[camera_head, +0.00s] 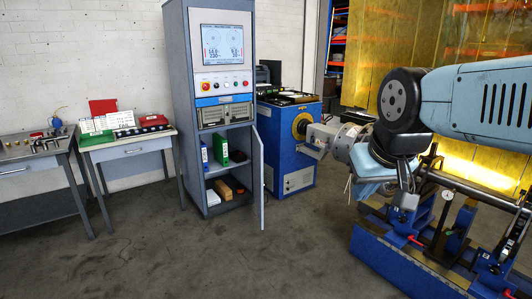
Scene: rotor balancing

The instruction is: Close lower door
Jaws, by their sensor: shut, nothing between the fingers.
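The lower door (258,177) of the tall grey-blue control cabinet (177,62) stands open. It is hinged on the cabinet's right side and swung out toward the viewer, so I see it nearly edge-on. The lower compartment is exposed, with binders and boxes on its shelves. My gripper (402,216) is at the right, in front of the blue balancing machine, pointing down. It is shut and empty, well to the right of the door and apart from it.
A green binder (220,147) and a blue binder (205,155) stand on the upper shelf inside. Two tables are left of the cabinet; the nearer one holds a red case (142,127). A blue machine base (290,155) stands close behind the door. The grey floor (235,255) in front is clear.

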